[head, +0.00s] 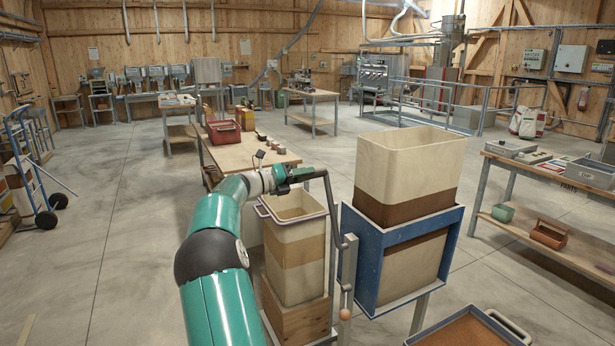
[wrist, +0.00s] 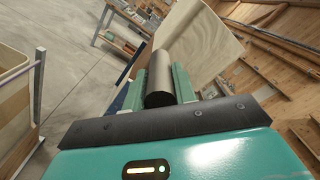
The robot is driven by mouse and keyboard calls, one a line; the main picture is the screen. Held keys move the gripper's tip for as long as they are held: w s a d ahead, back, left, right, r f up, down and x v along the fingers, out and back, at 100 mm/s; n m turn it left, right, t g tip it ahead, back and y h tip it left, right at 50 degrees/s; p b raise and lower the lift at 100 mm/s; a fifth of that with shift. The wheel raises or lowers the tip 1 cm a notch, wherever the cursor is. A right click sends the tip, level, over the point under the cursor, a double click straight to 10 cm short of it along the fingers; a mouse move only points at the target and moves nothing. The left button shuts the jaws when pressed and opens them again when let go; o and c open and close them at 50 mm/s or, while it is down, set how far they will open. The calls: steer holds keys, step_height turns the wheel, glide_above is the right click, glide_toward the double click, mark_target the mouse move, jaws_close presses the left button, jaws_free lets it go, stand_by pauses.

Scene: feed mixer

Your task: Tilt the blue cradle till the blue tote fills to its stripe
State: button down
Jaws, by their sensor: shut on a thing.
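The blue cradle (head: 366,250) stands right of my arm and holds a tall cream bin (head: 405,160) with brown feed showing through its wall. The bin looks close to upright. A dark cranked lever (head: 332,210) runs down beside the cradle's left side. My gripper (head: 300,176) is shut on the dark handle at the lever's upper end; the handle is a dark cylinder (wrist: 160,78) between the fingers in the wrist view. The blue tote (head: 418,338) is at the bottom edge, partly cut off, with brown feed inside. I cannot see its stripe.
A cream bin with a purple rim (head: 293,232) stands on a wooden block (head: 297,315) just left of the cradle, close under my arm. A workbench (head: 555,175) is at the right. A wooden table (head: 245,155) stands behind. Open floor lies at the left.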

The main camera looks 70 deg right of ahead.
steer(key=shift+w+d+f, duration=0.15)
steer(key=shift+w+f, duration=0.1)
steer(key=shift+f, duration=0.1)
steer(key=shift+f, duration=0.1)
steer(key=c, duration=1.1)
jaws_free()
steer(key=shift+w+d+f, duration=0.1)
steer(key=shift+s+r, duration=0.2)
steer(key=shift+r, duration=0.05)
steer(key=shift+w+a, duration=0.3)
steer(key=shift+w, duration=0.05)
steer(key=v, duration=1.3)
steer(key=shift+a, duration=0.1)
